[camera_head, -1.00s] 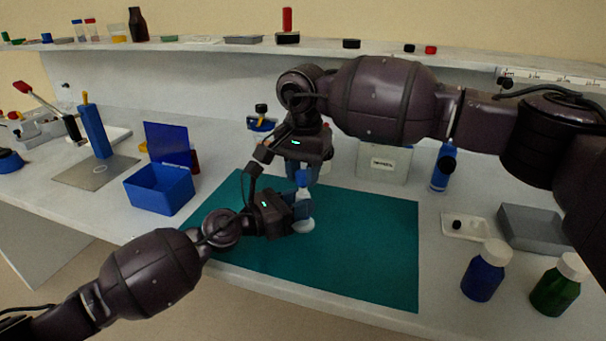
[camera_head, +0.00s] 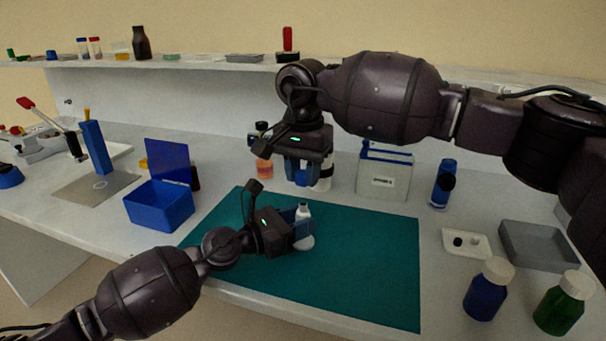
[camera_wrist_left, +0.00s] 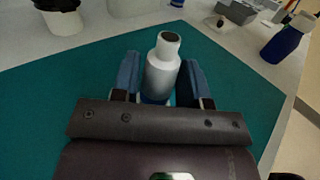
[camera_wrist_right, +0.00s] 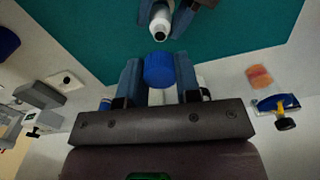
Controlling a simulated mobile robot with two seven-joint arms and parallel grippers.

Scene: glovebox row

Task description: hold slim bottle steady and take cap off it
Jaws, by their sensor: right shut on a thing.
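The slim bottle (camera_head: 303,211) is pale grey-white and stands upright on the green mat (camera_head: 365,250). Its bare neck opening shows in the left wrist view (camera_wrist_left: 166,62). My left gripper (camera_head: 300,230) has its blue fingers on either side of the bottle body and is shut on it. My right gripper (camera_head: 302,174) is above the bottle and shut on the blue cap (camera_wrist_right: 159,70). The cap is apart from the bottle neck. In the head view the cap is hard to tell from the blue fingers.
An open blue box (camera_head: 160,204) stands left of the mat. A white container (camera_head: 384,178) and a blue bottle (camera_head: 441,190) stand behind it. A white tray (camera_head: 466,243), a grey tray (camera_head: 538,246), a blue jar (camera_head: 486,290) and a green jar (camera_head: 559,302) are right. The mat's right part is clear.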

